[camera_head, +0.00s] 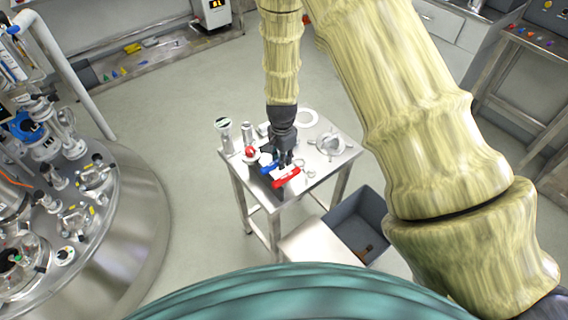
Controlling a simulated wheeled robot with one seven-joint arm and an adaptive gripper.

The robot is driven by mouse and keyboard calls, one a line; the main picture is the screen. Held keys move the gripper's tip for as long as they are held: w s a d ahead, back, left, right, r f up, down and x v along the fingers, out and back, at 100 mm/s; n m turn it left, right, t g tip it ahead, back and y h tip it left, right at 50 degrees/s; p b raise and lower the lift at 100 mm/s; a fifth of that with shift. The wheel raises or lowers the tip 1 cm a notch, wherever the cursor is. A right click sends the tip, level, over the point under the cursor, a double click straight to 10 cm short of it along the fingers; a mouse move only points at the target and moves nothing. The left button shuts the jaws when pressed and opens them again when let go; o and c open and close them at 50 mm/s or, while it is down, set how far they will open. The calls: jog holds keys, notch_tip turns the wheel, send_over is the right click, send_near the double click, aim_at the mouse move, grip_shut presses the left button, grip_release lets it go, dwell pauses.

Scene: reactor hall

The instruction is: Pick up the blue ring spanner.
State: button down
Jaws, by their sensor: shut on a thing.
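The blue ring spanner (268,168) shows as a small blue piece on the small metal table, right by my fingers; the rest of it is hidden by the gripper or too small to make out. My gripper (286,162) points down over the table and is shut on the spanner, as far as this view shows. I cannot tell whether the spanner touches the tabletop.
A red-handled tool (286,178) lies close in front of the fingers. A red ball (250,151), a canister (224,134), a white ring (306,117) and a silver round part (329,143) crowd the table (330,164). A grey bin (357,224) stands below.

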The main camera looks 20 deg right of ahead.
jog(key=shift+r, duration=0.1)
jog(key=shift+r+b, duration=1.5)
jog(key=shift+r, duration=3.45)
jog(key=shift+a, duration=0.1)
